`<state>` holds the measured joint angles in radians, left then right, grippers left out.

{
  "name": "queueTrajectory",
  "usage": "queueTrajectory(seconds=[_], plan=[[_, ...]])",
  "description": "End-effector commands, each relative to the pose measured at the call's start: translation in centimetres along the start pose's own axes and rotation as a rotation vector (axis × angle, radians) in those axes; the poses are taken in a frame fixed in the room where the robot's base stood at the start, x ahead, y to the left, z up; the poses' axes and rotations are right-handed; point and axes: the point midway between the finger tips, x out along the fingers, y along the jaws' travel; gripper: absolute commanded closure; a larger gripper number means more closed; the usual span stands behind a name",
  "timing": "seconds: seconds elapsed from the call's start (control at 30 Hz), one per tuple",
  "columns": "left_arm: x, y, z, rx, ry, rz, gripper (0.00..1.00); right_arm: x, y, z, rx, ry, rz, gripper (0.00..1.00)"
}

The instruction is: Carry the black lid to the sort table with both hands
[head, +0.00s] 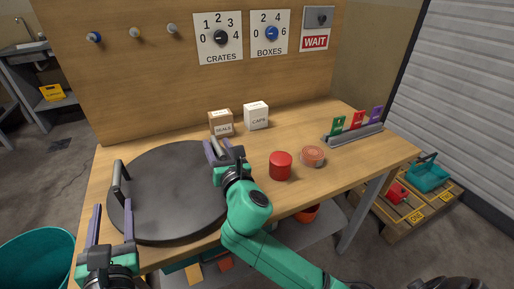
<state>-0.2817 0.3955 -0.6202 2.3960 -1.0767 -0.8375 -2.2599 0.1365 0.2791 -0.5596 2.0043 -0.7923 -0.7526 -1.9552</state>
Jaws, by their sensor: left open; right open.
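The large round black lid (170,205) lies flat on the left part of the wooden table (330,116). An upright dark handle (118,178) stands at its left rim. A grey bar-like piece, perhaps a second handle, shows between the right fingers. My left gripper (113,207) is open at the lid's front left, its fingers apart near the left handle. My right gripper (220,149) is open at the lid's right rim; its arm hides part of that rim. I cannot tell whether either gripper touches a handle. Which table is the sort table is not marked.
A seals box (221,123) and caps box (256,115) stand behind the lid. A red cylinder (280,166), an orange round piece (313,155) and a card rack (354,134) are to the right. A teal bin (40,262) stands at lower left. A back panel (140,75) closes the table's rear.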

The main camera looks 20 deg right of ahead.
Motion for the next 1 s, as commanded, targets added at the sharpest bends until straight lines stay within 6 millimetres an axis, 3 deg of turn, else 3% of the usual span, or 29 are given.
queueTrajectory(seconds=[0.17, 0.4, 0.5, 0.67, 1.0], plan=[[-0.2, 0.0, 0.0, 0.000, 0.000, 0.000, 0.48, -2.4, 0.0, -0.1, -0.001, 0.002, 0.001, 0.48], [-0.1, 0.0, 0.0, 0.000, 0.000, 0.000, 0.48, -9.0, 0.0, -0.2, -0.001, 0.005, 0.002, 0.48], [-0.1, 0.0, 0.0, 0.000, 0.000, 0.000, 0.48, -10.9, 0.0, -0.1, -0.001, 0.004, 0.000, 0.48], [-0.1, 0.0, 0.0, 0.000, 0.000, 0.001, 0.48, -12.1, 0.0, 0.0, 0.000, 0.000, 0.001, 0.48], [-0.1, 0.0, 0.0, 0.000, 0.000, 0.001, 0.48, -12.0, 0.0, 0.0, 0.000, -0.001, 0.000, 0.48]])
